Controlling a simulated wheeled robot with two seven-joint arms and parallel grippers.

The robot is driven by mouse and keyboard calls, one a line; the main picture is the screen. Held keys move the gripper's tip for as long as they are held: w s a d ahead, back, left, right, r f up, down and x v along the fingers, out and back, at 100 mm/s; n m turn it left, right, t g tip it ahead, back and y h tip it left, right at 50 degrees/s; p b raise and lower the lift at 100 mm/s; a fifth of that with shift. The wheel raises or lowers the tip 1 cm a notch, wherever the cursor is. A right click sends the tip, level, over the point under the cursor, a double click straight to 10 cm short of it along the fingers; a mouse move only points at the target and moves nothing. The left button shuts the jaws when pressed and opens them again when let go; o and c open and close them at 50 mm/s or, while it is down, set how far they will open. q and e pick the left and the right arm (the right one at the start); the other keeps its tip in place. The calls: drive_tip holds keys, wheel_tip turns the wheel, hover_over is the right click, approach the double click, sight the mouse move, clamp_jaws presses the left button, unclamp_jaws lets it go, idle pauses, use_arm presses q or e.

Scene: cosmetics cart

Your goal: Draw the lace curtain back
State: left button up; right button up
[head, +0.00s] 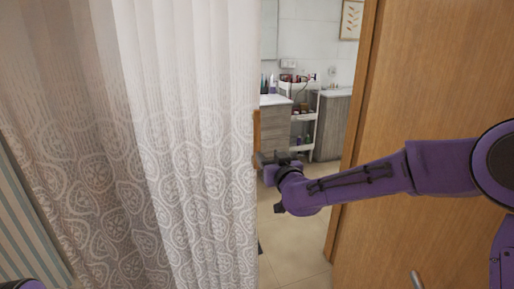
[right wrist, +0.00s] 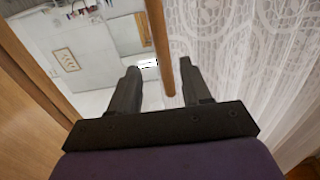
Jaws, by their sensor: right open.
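The lace curtain (head: 190,150) hangs in folds across the left and middle of the head view, with its right edge beside the doorway. It also fills the right side of the right wrist view (right wrist: 255,60). A wooden bar (right wrist: 160,45) runs along the curtain's edge; a short piece of it shows in the head view (head: 257,128). My right gripper (head: 268,158) is at the curtain's right edge. In the right wrist view its fingers (right wrist: 158,82) are apart, with the bar's end between them; I cannot tell whether they touch it. My left gripper is not in view.
A wooden door panel (head: 430,80) stands on the right, behind my right arm. Through the opening are a white cart (head: 304,128) with cosmetics, grey cabinets (head: 332,125) and tiled floor (head: 298,235). A striped surface (head: 25,235) is at the lower left.

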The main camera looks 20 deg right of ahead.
sight(258, 142)
drive_tip(key=w, duration=0.1)
drive_tip(key=w+r+p, duration=0.1)
drive_tip(key=w, duration=0.1)
drive_tip(key=shift+w+a+r+p, duration=0.2)
drive_tip(key=shift+w+r+p, duration=0.05)
drive_tip(key=shift+w+p, duration=0.15)
drive_tip(key=w, duration=0.2)
drive_tip(key=w+p, duration=0.1)
drive_tip(key=w, duration=0.1)
drive_tip(key=w+p, duration=0.1)
drive_tip(key=w, duration=0.1)
drive_tip(key=shift+w+a+f, duration=0.1)
drive_tip(key=shift+w+f, duration=0.2)
drive_tip(key=shift+w, duration=0.1)
clamp_jaws()
